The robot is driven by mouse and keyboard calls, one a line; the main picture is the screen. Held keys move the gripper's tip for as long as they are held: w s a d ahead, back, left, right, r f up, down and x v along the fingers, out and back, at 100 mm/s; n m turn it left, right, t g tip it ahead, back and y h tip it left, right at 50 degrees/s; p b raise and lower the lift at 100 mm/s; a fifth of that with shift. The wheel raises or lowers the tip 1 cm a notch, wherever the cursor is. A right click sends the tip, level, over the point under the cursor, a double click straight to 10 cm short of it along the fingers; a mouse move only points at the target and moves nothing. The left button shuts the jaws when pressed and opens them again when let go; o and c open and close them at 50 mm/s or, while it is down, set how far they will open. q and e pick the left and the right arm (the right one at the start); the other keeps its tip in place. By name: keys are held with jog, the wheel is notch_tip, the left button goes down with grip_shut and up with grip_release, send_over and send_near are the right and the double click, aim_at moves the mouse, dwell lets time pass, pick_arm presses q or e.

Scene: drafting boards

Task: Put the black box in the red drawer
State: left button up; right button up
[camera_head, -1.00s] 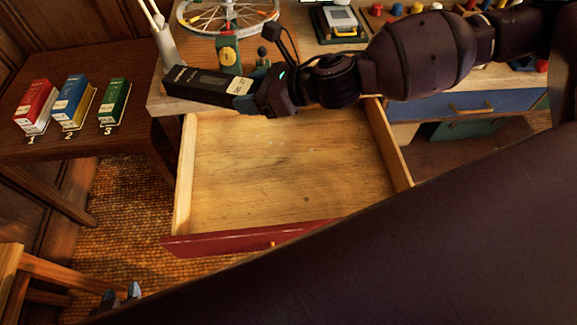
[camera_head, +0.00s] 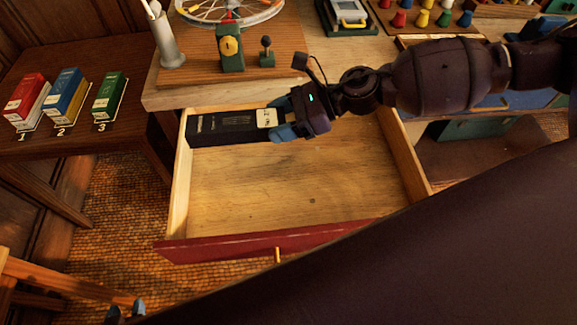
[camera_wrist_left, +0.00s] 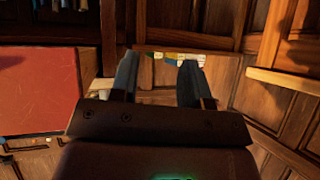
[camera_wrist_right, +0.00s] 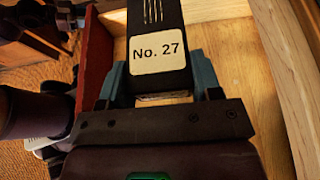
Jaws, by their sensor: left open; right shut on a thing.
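The black box (camera_head: 222,128) has a pale label and lies lengthwise at the back of the open red drawer. In the right wrist view the black box (camera_wrist_right: 156,38) shows a "No. 27" label. My right gripper (camera_head: 279,120) is shut on the labelled end of the box. Whether the box touches the drawer floor I cannot tell. The red drawer (camera_head: 290,190) is pulled out, with a bare wooden inside and a red front. My left gripper (camera_head: 126,309) is open and empty, low at the left; its fingers show in the left wrist view (camera_wrist_left: 158,82).
A side table (camera_head: 110,135) at the left holds red, blue and green boxes (camera_head: 68,95) with numbers. The drawer's front half is empty.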

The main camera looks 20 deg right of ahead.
jog(key=b, duration=0.3)
send_over(281, 179)
notch_tip(281, 179, down, 12)
jog(key=shift+f, duration=0.25)
notch_tip(281, 179, down, 6)
jog(key=shift+f+b, duration=0.2)
jog(key=shift+b, duration=0.9)
jog(key=shift+f, duration=0.2)
jog(key=shift+r, duration=0.1)
jog(key=shift+f, duration=0.2)
pick_arm(q)
jog(key=shift+g, duration=0.3)
notch_tip(281, 179, down, 4)
jog(key=shift+d+f, duration=0.15)
jog(key=shift+f, duration=0.1)
pick_arm(e)
jog(key=o, duration=1.1)
